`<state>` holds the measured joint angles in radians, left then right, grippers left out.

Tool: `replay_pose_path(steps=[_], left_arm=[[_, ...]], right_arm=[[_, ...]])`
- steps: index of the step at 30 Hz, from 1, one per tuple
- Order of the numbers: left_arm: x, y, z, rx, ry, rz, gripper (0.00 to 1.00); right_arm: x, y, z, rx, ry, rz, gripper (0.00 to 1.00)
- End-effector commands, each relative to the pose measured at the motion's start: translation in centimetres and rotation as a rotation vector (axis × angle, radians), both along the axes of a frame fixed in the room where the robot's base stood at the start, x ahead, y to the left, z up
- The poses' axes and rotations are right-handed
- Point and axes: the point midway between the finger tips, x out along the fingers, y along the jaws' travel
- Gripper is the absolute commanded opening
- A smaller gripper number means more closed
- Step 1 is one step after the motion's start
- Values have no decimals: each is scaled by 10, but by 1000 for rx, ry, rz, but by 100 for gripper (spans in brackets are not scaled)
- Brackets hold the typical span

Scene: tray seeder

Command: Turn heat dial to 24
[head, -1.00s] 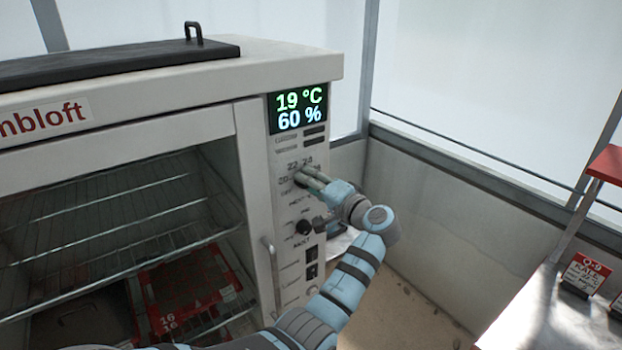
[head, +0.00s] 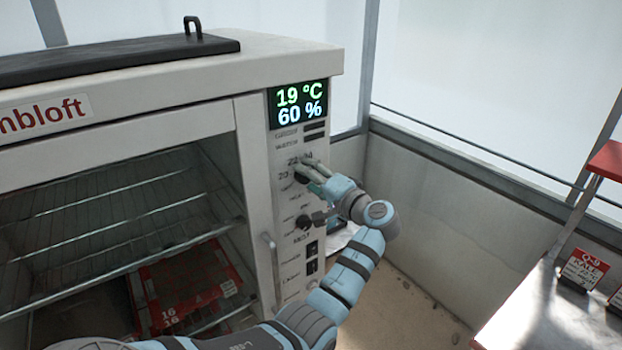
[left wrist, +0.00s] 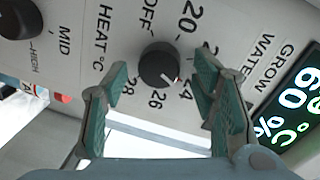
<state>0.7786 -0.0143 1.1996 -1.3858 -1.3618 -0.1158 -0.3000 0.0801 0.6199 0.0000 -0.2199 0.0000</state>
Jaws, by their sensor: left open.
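The black heat dial (left wrist: 160,65) sits on the pale panel beside the words HEAT °C in the left wrist view. Its pale pointer mark aims to the lower right, toward the 24. OFF, 20, 26 and 28 also show around it; a finger covers part of the scale. My left gripper (left wrist: 162,75) is open, one finger on each side of the dial, with visible gaps to it. In the head view my left gripper (head: 312,173) is at the panel and largely hides the dial. My right gripper is not in view.
The display (head: 299,103) reads 19 °C and 60 %. A second black knob (head: 303,223) sits below, with black switches (head: 312,248) under it. The cabinet (head: 190,80) has wire racks and a red tray inside. A bench (head: 560,310) stands at the right.

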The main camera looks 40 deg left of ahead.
Motion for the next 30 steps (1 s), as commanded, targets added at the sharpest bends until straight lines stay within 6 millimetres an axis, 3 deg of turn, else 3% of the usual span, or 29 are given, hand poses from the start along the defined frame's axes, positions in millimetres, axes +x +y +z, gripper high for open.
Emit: replay_pose_path(steps=[5, 12, 17, 30], left_arm=[[-3, -15, 1, -1, 0, -3, 53], [-21, -77, 6, -5, 0, -4, 53], [-30, -107, 9, -2, 1, -2, 53], [-32, -115, 11, 0, 0, 1, 53]], right_arm=[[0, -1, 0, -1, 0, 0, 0], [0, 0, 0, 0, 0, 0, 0], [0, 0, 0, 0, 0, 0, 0], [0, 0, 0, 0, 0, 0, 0]])
